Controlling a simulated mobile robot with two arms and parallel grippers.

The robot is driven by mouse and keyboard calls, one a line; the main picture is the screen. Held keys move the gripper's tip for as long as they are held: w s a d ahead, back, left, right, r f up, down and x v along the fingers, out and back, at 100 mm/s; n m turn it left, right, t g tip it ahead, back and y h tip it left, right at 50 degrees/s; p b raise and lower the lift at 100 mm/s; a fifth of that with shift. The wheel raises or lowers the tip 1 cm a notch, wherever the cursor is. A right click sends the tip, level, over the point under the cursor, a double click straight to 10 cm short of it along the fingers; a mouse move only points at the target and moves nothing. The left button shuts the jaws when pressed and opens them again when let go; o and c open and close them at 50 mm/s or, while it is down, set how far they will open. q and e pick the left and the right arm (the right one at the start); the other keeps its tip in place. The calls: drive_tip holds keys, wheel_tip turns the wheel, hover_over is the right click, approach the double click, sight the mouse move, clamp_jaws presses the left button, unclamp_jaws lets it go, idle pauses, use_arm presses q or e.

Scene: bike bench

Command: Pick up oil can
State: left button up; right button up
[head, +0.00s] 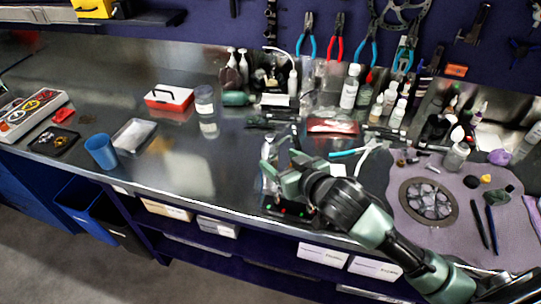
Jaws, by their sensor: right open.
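My right gripper (281,158) reaches in from the lower right and is over the front part of the metal bench, left of the purple mat. Its jaws are open. I cannot pick out the oil can for sure: the gripper and wrist cover part of the bench top there, and the small items around the jaws are blurred. Several bottles stand at the back, among them a white bottle (349,87). A green bottle-like thing (236,98) lies at the back centre. My left gripper is not in view.
A blue cup (101,151) and a white tray (133,136) stand on the left. A red and white box (169,98) and a clear jar (204,99) are farther back. The purple mat (415,225) holds a round dish and tools. The left centre bench is mostly clear.

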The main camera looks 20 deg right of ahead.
sight(276, 159)
drive_tip(key=shift+w+a+f+p, duration=0.15)
drive_tip(key=shift+w+a+p, duration=0.1)
drive_tip(key=shift+w, duration=0.25)
drive_tip(key=shift+w+a+f+p, duration=0.1)
drive_tip(key=shift+w+a+p, duration=0.1)
drive_tip(key=shift+w, duration=0.25)
drive_tip(key=x, duration=0.3)
drive_tip(key=shift+s+f, duration=0.1)
drive_tip(key=shift+f, duration=0.05)
drive_tip(key=shift+w+f, duration=0.15)
drive_tip(key=shift+w, duration=0.1)
drive_tip(key=shift+c, duration=0.4)
clamp_jaws()
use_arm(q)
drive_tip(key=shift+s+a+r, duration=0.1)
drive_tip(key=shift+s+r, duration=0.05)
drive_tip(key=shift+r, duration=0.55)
